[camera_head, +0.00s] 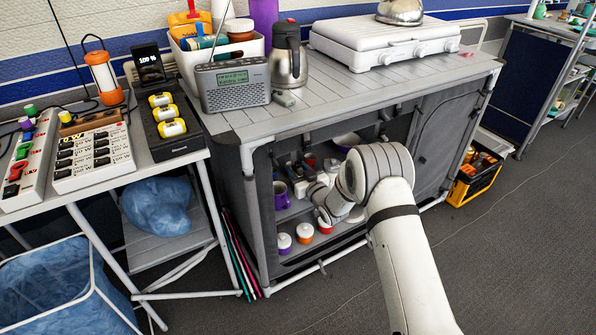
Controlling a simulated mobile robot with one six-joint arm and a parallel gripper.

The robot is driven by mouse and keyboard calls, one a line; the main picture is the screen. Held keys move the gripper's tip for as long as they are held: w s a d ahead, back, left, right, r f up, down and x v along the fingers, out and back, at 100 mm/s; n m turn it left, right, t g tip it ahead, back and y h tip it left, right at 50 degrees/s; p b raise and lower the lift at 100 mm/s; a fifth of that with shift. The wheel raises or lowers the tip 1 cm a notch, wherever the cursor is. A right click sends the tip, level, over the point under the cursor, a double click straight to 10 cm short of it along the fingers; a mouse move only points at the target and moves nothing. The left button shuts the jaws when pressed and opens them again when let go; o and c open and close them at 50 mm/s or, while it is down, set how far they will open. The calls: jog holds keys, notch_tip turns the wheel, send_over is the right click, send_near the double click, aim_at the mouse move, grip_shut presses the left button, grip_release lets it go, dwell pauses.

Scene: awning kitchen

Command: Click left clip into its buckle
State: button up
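A grey fabric cabinet (258,210) stands under the slatted counter, with its left front open. Small dark straps hang under the counter's front edge, one at the left (307,137) and one further right (386,113). They may be the clip parts, but they are too small to tell clip from buckle. My white arm comes from the lower right and bends at the cabinet front. My gripper (319,192) is small and partly hidden by my wrist, in front of the open shelves. I cannot tell whether its fingers are open or shut, and I see nothing held in it.
Cups and lidded pots (284,243) stand on the cabinet shelves near my wrist. A radio (233,84), a steel jug (288,58) and a white stove (384,43) stand on the counter. A yellow-black crate (474,177) sits at the right. The floor in front is clear.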

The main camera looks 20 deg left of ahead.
grip_shut()
dwell(0.4)
